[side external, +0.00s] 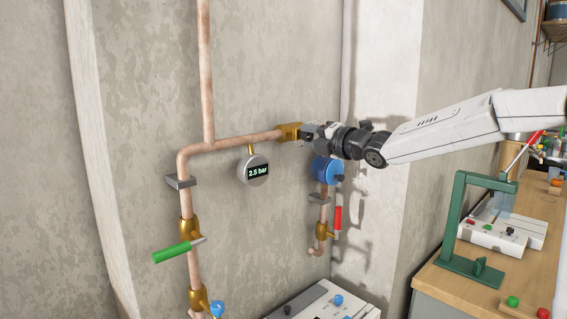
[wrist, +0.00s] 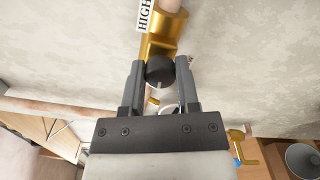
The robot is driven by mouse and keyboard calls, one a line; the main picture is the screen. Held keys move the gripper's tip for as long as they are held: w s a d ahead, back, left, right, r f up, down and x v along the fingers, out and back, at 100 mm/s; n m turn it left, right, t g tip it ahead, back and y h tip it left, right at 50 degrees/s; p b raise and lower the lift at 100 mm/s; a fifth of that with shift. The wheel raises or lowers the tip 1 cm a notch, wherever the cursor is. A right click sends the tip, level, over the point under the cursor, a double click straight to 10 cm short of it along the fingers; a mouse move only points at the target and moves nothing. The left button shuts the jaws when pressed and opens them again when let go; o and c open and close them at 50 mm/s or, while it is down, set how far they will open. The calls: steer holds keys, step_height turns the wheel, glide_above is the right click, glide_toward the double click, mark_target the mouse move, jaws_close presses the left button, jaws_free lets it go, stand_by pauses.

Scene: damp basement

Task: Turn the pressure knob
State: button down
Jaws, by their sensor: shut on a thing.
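The pressure knob (wrist: 160,72) is a dark round knob with a pale line on it, in the wrist view. It sits on a brass fitting (wrist: 163,44), which also shows at the end of the copper pipe in the side view (side external: 290,131). My gripper (wrist: 160,67) is shut on the knob, one finger on each side. In the side view my gripper (side external: 309,134) reaches in from the right and hides the knob. A round gauge (side external: 254,169) below the pipe reads 2.5 bar.
A green-handled valve (side external: 176,250) is at lower left. A blue round part (side external: 327,171) and a red handle (side external: 338,218) are below my gripper. A "HIGH" label (wrist: 146,15) is beside the fitting. A bench (side external: 480,290) with a green frame (side external: 451,221) stands at right.

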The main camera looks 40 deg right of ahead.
steer(key=shift+n, duration=1.2)
steer(key=shift+c, duration=1.7)
jaws_free()
steer(key=s, duration=0.7)
steer(key=shift+s, duration=0.4)
